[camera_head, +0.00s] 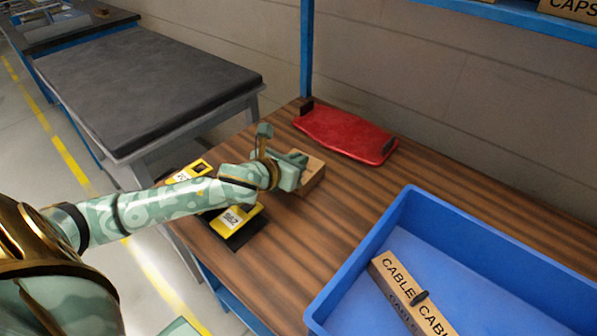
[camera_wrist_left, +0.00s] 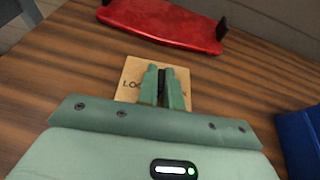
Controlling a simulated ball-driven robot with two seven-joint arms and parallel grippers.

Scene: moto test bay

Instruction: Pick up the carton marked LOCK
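The carton marked LOCK is a small brown box on the wooden bench. In the head view the carton (camera_head: 314,174) shows just beyond my left gripper (camera_head: 298,170), which hides part of it. In the left wrist view the carton (camera_wrist_left: 134,73) lies behind the fingertips, and its lettering is partly covered by the fingers. My right gripper is not in view.
A red tray (camera_head: 345,134) lies behind the carton; it also shows in the left wrist view (camera_wrist_left: 165,20). Yellow labelled items (camera_head: 236,219) lie near the bench's left edge, by my left arm.

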